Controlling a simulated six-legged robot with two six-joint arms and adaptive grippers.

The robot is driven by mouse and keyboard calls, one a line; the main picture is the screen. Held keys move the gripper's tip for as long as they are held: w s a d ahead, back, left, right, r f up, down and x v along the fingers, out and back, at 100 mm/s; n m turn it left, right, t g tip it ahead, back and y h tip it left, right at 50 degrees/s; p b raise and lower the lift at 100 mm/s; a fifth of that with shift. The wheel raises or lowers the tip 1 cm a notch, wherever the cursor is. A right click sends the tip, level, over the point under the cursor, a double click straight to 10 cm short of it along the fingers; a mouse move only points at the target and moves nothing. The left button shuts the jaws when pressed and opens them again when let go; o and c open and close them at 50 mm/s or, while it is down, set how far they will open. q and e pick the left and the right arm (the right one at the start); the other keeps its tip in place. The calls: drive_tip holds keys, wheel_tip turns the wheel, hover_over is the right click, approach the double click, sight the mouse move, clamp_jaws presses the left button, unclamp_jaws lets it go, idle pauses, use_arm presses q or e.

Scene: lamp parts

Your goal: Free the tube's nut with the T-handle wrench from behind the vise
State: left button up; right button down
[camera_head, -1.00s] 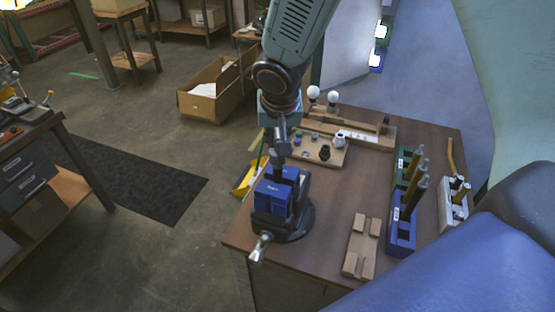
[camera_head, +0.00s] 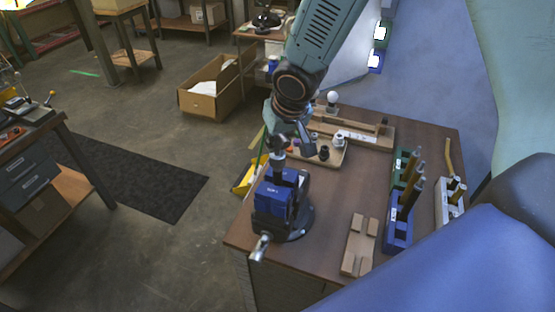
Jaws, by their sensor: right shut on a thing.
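The vise (camera_head: 291,222) stands near the table's left front corner, with blue jaws (camera_head: 276,197) and a silver handle end at its front. A slim upright grey piece (camera_head: 278,160) rises from the jaws; I cannot tell where the tube ends and its nut begins. My right gripper (camera_head: 284,143) is above and just behind the vise, shut on a small grey piece at the top of the upright one, which looks like the T-handle wrench. The gripper and arm hide most of it. My left gripper is not in view.
To the right are a notched wooden block (camera_head: 359,246), a blue holder (camera_head: 398,235) and a green holder (camera_head: 401,164) with upright tools.

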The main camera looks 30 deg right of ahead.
drive_tip(key=shift+n+y, duration=0.6)
drive_tip(key=shift+n, duration=1.1)
drive_tip(key=shift+b, duration=0.55)
drive_tip(key=shift+m+p, duration=0.4)
drive_tip(key=shift+r, duration=0.2)
drive_tip(key=shift+r, duration=1.9)
drive_tip(key=shift+r, duration=2)
